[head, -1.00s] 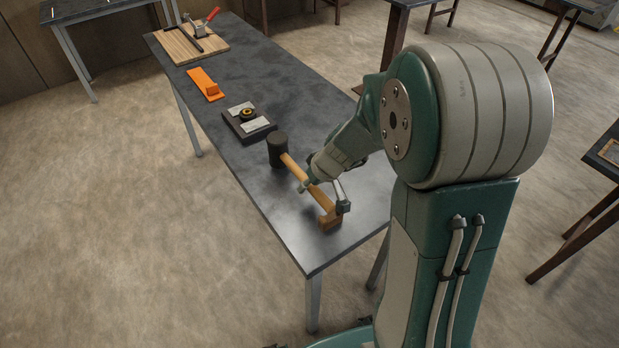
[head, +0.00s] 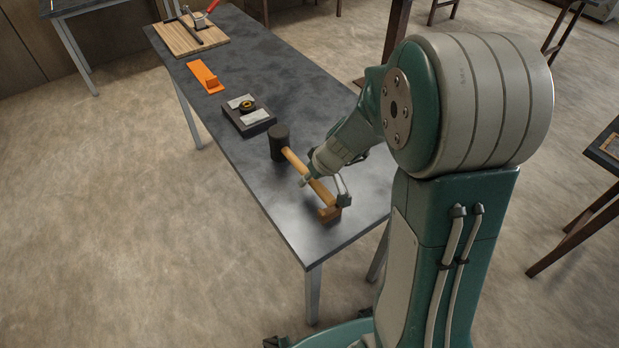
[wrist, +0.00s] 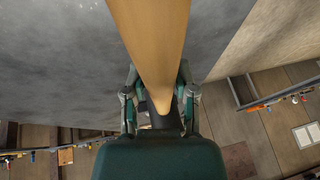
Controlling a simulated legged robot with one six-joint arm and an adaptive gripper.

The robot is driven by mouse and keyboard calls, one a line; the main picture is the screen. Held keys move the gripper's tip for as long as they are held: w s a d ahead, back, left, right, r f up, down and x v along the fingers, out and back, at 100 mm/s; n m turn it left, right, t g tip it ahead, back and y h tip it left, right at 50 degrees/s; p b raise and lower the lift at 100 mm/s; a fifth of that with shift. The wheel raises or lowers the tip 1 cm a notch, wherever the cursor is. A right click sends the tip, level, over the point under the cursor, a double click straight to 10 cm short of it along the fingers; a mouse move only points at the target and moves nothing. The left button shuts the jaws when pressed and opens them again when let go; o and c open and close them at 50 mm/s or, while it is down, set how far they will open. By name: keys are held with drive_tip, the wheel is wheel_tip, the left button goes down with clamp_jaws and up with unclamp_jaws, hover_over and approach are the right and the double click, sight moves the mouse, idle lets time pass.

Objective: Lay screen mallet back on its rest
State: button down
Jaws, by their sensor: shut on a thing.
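The mallet has a dark round head (head: 279,142) and a long pale wooden handle (head: 294,160). It slants across the near part of the grey table in the head view, head end away from me. My gripper (head: 324,187) is shut on the handle near its near end. In the wrist view the handle (wrist: 152,35) runs up from between the two fingers of my gripper (wrist: 158,95). A small brown wooden block (head: 329,214), perhaps the rest, is at the handle's near end. I cannot tell whether the handle touches it.
On the table (head: 270,200), a dark block with light plates (head: 248,115) lies just beyond the mallet head. Farther back are an orange piece (head: 206,75) and a wooden board with a red-handled clamp (head: 187,38). The table's near corner is clear.

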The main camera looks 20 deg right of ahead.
drive_tip(key=shift+f, duration=0.9)
drive_tip(key=shift+c, duration=1.7)
unclamp_jaws()
drive_tip(key=v, duration=0.8)
